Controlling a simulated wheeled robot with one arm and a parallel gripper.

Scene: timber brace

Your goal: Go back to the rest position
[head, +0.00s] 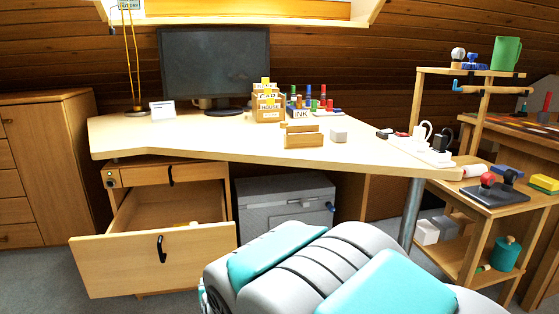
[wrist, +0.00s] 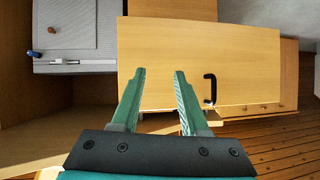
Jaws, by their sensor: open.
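My gripper (wrist: 160,90) shows in the wrist view, its two green fingers apart with nothing between them. It points toward the open wooden drawer front (wrist: 195,60), which has a black handle (wrist: 210,88) just right of the fingers. I cannot tell the exact gap between the fingers and the drawer. In the head view the gripper is not visible; my grey and teal arm fills the bottom middle. The lower desk drawer (head: 150,260) there is pulled out, with a small yellowish item (head: 215,222) partly visible inside.
The desk (head: 220,138) carries a monitor (head: 213,65), a lamp, labelled boxes (head: 268,105) and a white block (head: 338,135). A grey cabinet (head: 285,200) stands under it. Carpet shows at lower left.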

